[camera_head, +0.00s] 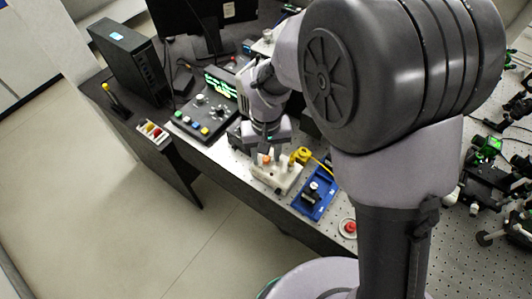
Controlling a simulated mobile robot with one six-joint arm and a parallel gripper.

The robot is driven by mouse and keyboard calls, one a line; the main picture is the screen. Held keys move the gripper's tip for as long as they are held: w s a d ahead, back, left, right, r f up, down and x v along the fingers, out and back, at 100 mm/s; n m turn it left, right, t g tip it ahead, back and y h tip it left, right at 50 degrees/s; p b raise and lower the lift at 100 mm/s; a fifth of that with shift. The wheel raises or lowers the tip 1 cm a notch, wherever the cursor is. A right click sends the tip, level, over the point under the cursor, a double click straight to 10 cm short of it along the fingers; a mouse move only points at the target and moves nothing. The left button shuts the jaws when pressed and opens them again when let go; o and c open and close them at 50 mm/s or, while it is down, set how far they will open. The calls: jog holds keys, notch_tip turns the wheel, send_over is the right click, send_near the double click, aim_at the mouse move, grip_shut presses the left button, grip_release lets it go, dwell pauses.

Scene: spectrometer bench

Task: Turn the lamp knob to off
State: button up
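My gripper (266,152) points down over a cream block (283,182) near the front edge of the bench. A small orange piece (265,159) shows at or just below its fingertips. I cannot tell whether the fingers touch it or how far apart they are. A dark control panel (187,125) with a dial (200,99) and several coloured buttons lies left of my gripper. A blue base (322,202) with a small black part (310,196) lies right of the cream block. Which of these is the lamp knob is not clear, and no label on it is readable.
A lit green text display (220,84) stands behind the panel. A black computer case (128,55) and a small tray (152,132) are at left. A red button (349,227) sits near the bench's front edge. Optics (488,147) stand at right. The floor in front is clear.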

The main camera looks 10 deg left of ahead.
aim_at(266, 158)
notch_tip(266, 158, up, 17)
jog(key=p, duration=0.5)
jog(key=shift+r, duration=0.2)
jog(key=s+d+f+m+t+y+b, duration=0.1)
jog(key=s+d+m+t+b, duration=0.2)
jog(key=d, duration=0.6)
jog(key=s+d+m+t+y+b, duration=0.1)
jog(key=s+d+m+t+b, duration=0.1)
jog(key=s+d+m+b, duration=0.4)
jog(key=s+d+b, duration=0.1)
jog(key=s+d, duration=0.2)
jog(key=d, duration=0.1)
jog(key=shift+s+d+f+t, duration=0.3)
jog(key=shift+s+f+t, duration=0.05)
jog(key=shift+f+t, duration=0.05)
